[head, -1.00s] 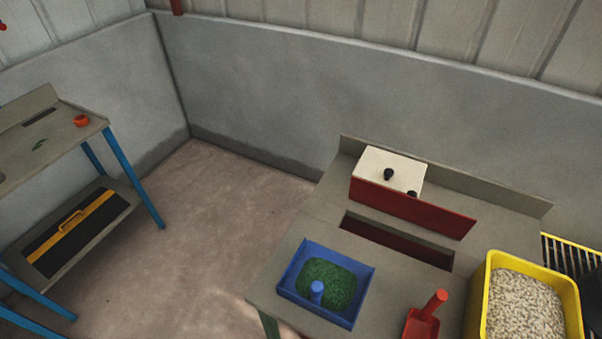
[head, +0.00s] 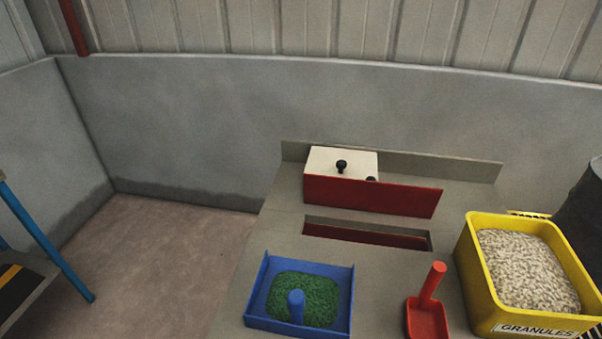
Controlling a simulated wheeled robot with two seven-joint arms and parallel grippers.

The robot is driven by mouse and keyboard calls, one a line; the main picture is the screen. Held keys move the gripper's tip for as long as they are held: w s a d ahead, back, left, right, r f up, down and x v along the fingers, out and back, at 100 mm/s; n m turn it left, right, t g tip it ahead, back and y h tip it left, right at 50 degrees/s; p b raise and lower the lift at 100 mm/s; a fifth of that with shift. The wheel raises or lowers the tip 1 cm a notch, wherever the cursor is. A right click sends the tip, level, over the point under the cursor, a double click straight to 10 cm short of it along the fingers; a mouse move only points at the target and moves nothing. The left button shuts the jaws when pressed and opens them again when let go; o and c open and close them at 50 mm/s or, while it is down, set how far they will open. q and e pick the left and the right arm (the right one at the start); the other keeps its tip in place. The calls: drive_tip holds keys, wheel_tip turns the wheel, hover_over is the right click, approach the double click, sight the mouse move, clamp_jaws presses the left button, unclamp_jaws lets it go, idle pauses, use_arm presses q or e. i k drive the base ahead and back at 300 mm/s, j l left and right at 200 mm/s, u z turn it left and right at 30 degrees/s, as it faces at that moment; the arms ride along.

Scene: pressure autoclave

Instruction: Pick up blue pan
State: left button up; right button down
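The blue pan (head: 339,278) sits on the grey table at its front left. It is a square tray with raised walls and holds green granules (head: 318,290). A blue upright knob or handle (head: 296,306) stands at its near side. Neither of my grippers shows in the head view, so nothing is seen touching the pan.
A red scoop (head: 428,314) lies right of the pan. A yellow bin labelled GRANULES (head: 468,276), full of pale pellets, stands farther right. Behind the pan are a slot (head: 365,233) in the table and a raised red panel (head: 372,197) before a white box (head: 325,161).

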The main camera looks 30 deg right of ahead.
sight(304, 279)
drive_tip(key=i+j+u, duration=0.15)
drive_tip(key=j+u, duration=0.15)
drive_tip(key=j, duration=0.15)
drive_tip(key=i+j+u, duration=0.6)
drive_tip(key=j, duration=0.2)
drive_tip(key=i+l+z, duration=0.15)
drive_tip(key=i+z, duration=0.8)
drive_tip(key=i+j+z, duration=0.25)
drive_tip(key=i+z, duration=0.2)
drive_tip(key=i, duration=0.15)
drive_tip(key=i+l+z, duration=0.1)
drive_tip(key=i+z, duration=0.15)
drive_tip(key=z, duration=0.25)
drive_tip(key=i+z, duration=0.25)
drive_tip(key=z, duration=0.2)
drive_tip(key=i+z, duration=0.3)
drive_tip(key=z, duration=0.2)
drive_tip(key=i+j+z, duration=0.2)
drive_tip(key=z, duration=0.3)
drive_tip(key=i+j+z, duration=0.2)
drive_tip(key=z, duration=0.25)
drive_tip(key=i+j+z, duration=0.15)
drive_tip(key=j+z, duration=0.2)
drive_tip(key=z, duration=0.15)
drive_tip(key=i+j+z, duration=0.1)
drive_tip(key=z, duration=0.35)
drive_tip(key=i+j+z, duration=0.15)
drive_tip(key=z, duration=0.3)
drive_tip(key=i+j+z, duration=0.15)
drive_tip(key=z, duration=0.35)
